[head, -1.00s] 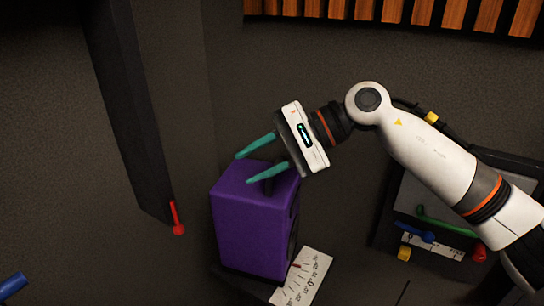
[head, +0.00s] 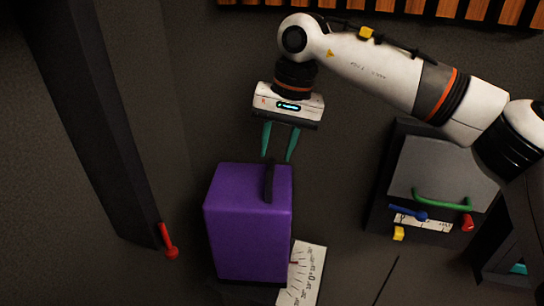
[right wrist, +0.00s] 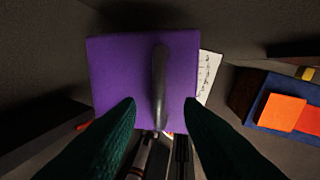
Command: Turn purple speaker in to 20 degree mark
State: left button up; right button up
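The purple speaker (head: 245,238) stands upright low in the head view. A dark bar handle (head: 269,182) runs along its top. A white card with degree marks (head: 308,272) lies beside its lower right; I cannot read which mark the speaker points to. My right gripper (head: 278,158) points down with its two teal fingers apart and empty, just above the handle in the picture. In the right wrist view the speaker top (right wrist: 120,75) and handle (right wrist: 160,80) show between the open fingers (right wrist: 160,108). My left gripper is not in view.
A red lever (head: 168,243) hangs from a dark post (head: 100,130) at the left. A grey panel (head: 440,170) with a green handle (head: 440,201) and blue, red and yellow knobs stands at the right. An orange block (right wrist: 280,112) on blue shows in the right wrist view.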

aim_at(270, 170)
jog(key=shift+a+f+p, duration=0.15)
jog(key=shift+a+f, duration=0.15)
jog(key=shift+f, duration=0.35)
jog(key=shift+a+f+p, duration=0.15)
jog(key=shift+a+f, duration=0.1)
jog(key=shift+f, duration=0.35)
jog(key=shift+d+f, duration=0.25)
jog(key=shift+f, duration=0.45)
jog(key=shift+a, duration=0.15)
grip_shut()
